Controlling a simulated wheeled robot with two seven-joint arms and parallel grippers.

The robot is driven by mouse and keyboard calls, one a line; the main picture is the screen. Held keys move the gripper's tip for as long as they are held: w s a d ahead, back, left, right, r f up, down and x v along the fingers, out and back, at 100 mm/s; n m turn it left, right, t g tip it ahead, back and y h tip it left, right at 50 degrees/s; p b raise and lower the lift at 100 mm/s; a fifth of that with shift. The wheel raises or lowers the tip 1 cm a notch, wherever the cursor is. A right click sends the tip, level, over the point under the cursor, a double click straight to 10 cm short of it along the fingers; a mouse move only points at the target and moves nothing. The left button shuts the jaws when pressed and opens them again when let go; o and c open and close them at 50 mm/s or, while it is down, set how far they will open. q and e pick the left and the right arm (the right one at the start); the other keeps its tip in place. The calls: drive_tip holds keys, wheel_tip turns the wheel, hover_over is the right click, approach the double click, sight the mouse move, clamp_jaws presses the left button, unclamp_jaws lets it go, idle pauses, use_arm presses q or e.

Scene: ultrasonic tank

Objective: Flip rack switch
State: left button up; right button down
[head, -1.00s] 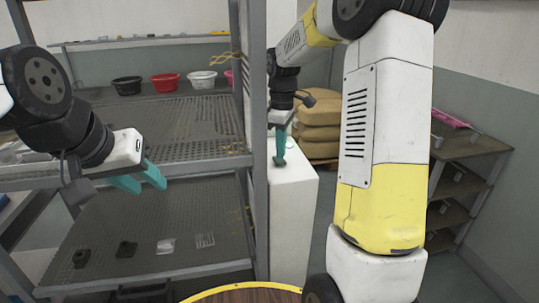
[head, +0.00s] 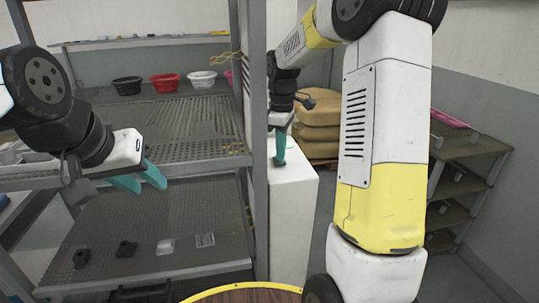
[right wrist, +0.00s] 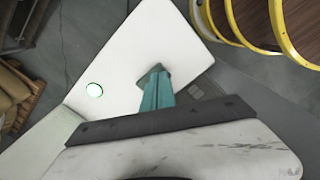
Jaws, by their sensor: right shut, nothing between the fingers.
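My right gripper (head: 279,150) is shut and empty, its teal fingers pointing down at the top of a white cabinet (head: 292,225) beside the rack. In the right wrist view the shut fingers (right wrist: 156,82) are over the cabinet's white top (right wrist: 130,50). I cannot tell whether they touch it. A small round pale-green disc (right wrist: 94,90) is on the white surface, left of the fingers. The metal rack (head: 257,140) has its front post just left of the right gripper. I cannot make out a switch on it. My left gripper (head: 140,181) is open and empty in front of the rack.
Several small parts lie on the lower shelf. Brown sacks (head: 319,135) are stacked behind the cabinet. A round yellow-rimmed wooden top (head: 245,294) is at the front.

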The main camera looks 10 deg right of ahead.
sight(281, 162)
drive_tip(key=shift+f, duration=0.7)
idle(0.3)
drive_tip(key=shift+r, duration=3.55)
drive_tip(key=shift+s, duration=0.1)
